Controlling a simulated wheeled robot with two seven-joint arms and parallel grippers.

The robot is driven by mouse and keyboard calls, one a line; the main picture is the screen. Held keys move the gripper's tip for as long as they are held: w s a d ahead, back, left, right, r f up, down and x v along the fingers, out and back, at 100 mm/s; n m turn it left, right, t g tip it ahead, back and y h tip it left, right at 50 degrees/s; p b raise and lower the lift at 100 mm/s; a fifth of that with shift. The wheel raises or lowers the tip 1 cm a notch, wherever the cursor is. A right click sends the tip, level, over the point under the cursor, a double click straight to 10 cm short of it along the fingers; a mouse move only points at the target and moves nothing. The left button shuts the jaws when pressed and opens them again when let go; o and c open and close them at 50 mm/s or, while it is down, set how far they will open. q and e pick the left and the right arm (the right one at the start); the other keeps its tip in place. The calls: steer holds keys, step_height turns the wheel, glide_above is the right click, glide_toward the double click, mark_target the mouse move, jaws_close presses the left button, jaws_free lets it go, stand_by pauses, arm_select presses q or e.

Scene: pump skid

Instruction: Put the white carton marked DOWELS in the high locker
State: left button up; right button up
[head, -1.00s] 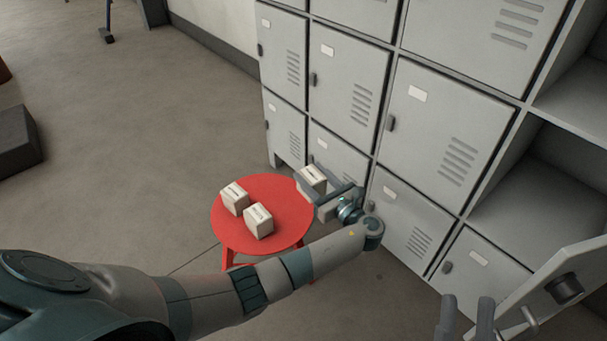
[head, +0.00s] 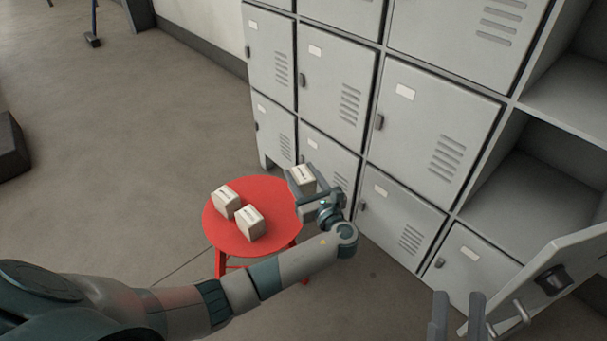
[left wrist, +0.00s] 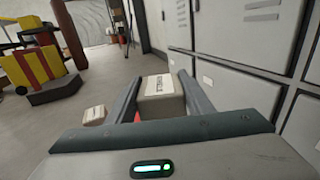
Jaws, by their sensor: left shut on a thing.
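My left gripper (head: 306,192) is shut on a white carton (head: 302,176), holding it beside the right edge of the red stool, close to the locker fronts. The held carton also shows between the fingers in the left wrist view (left wrist: 160,88), with dark lettering on top too small to read surely. Two similar white cartons, one (head: 226,201) behind the other (head: 249,223), rest on the stool. My right gripper (head: 458,315) is at the bottom right, its two fingers apart and nothing visible between them. An open locker compartment (head: 535,195) shows at right, another (head: 580,90) above it.
The red stool (head: 228,240) stands left of the grey lockers (head: 430,130), whose other visible doors are shut. An open door (head: 560,270) sticks out at lower right, near my right gripper. The floor at left is mostly clear, with a dark block (head: 10,148) at the edge.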

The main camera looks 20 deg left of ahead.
arm_select(q)
steer(key=s+d+r+m+t+h, duration=0.3)
steer(key=s+d+r+m+h, duration=0.2)
steer(key=s+r+h, duration=0.1)
steer(key=s+d+r+m+t+h, duration=0.3)
steer(key=s+d+r+m+h, duration=0.2)
steer(key=r, duration=0.5)
steer(key=s+h, duration=0.1)
steer(key=h, duration=0.1)
steer(key=shift+s+r+h, duration=0.15)
steer(key=shift+s+h, duration=0.15)
steer(key=shift+h, duration=0.1)
